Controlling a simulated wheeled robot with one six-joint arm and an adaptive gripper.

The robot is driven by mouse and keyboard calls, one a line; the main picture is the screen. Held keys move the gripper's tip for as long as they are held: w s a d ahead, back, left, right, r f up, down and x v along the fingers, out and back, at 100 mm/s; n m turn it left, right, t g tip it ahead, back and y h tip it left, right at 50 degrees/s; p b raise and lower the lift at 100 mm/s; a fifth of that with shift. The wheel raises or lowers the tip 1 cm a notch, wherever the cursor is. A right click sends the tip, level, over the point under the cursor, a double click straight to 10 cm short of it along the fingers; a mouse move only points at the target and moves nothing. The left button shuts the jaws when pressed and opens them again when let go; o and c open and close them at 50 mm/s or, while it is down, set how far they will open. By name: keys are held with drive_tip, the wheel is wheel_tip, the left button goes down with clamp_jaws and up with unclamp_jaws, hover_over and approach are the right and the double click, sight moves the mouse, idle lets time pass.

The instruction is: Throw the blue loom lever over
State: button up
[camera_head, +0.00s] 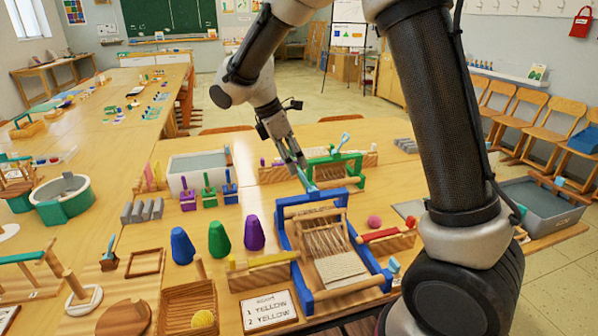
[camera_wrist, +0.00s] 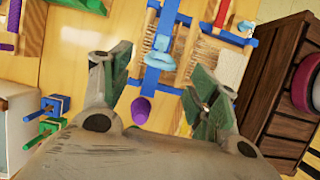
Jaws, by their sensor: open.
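The blue loom (camera_head: 372,284) stands on the table with cream threads strung in its frame. A light-blue lever (camera_head: 306,181) rises at the loom's far end, tilted up to the left; it also shows in the wrist view (camera_wrist: 161,48). My gripper (camera_head: 295,163) is just above the lever's upper end. In the wrist view my gripper (camera_wrist: 158,82) is open, with the lever ahead between its spread fingers. I cannot tell whether a finger touches it. The lever's base is partly hidden in the head view.
A green loom (camera_head: 358,163) stands close behind. Blue (camera_head: 182,246), green (camera_head: 219,239) and purple (camera_head: 254,233) cones stand left of the blue loom. A red-handled block (camera_head: 390,243) sits right of it and a yellow-handled block (camera_head: 262,274) left. Narrow bare table shows between them.

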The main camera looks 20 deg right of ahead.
sight(299, 170)
drive_tip(key=x, duration=0.5)
clamp_jaws()
drive_tip(key=shift+d+r+y, duration=0.25)
drive_tip(key=shift+d+y, duration=0.4)
drive_tip(key=shift+y, duration=0.15)
drive_tip(key=shift+d+r+y, duration=0.25)
drive_tip(key=shift+d+y, duration=0.35)
drive_tip(key=shift+y, duration=0.2)
drive_tip(key=d+y, duration=0.2)
drive_tip(key=shift+r+y, duration=0.1)
drive_tip(key=shift+y, duration=0.3)
drive_tip(key=d+y, duration=0.1)
drive_tip(key=y, duration=0.1)
drive_tip(key=d+y, duration=0.2)
drive_tip(key=shift+d+f+y, duration=0.1)
drive_tip(key=shift+f+y, duration=0.2)
drive_tip(key=shift+f, duration=0.1)
drive_tip(key=shift+d+f, duration=0.25)
drive_tip(key=shift+d, duration=0.15)
